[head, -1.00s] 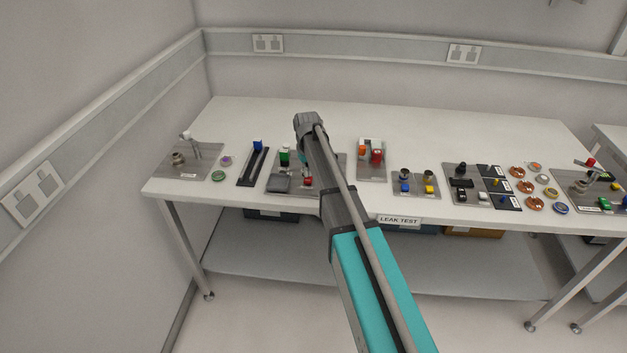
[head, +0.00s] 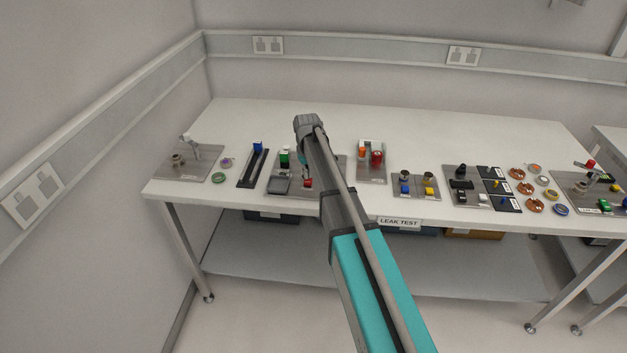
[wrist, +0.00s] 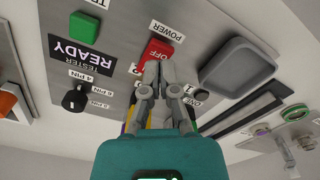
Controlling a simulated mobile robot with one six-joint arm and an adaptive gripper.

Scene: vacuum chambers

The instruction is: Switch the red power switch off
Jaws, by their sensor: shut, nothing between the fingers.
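The red power switch (wrist: 159,47) is on a grey panel (wrist: 125,22) in the wrist view, beside the label POWER. Lettering that reads OFF, upside down, shows on it. My gripper (wrist: 153,76) is shut and empty, with its fingertips at the switch's lower edge. I cannot tell whether they touch it. In the head view, a small red part (head: 308,183) on the panel beside my arm appears to be the same switch. My arm hides part of that panel and my fingers there.
A dark grey tray (wrist: 238,65) lies right of the switch in the wrist view. A green block (wrist: 83,26), a READY display (wrist: 82,54) and a black knob (wrist: 75,98) are to its left. In the head view, the back of the table (head: 420,125) is clear.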

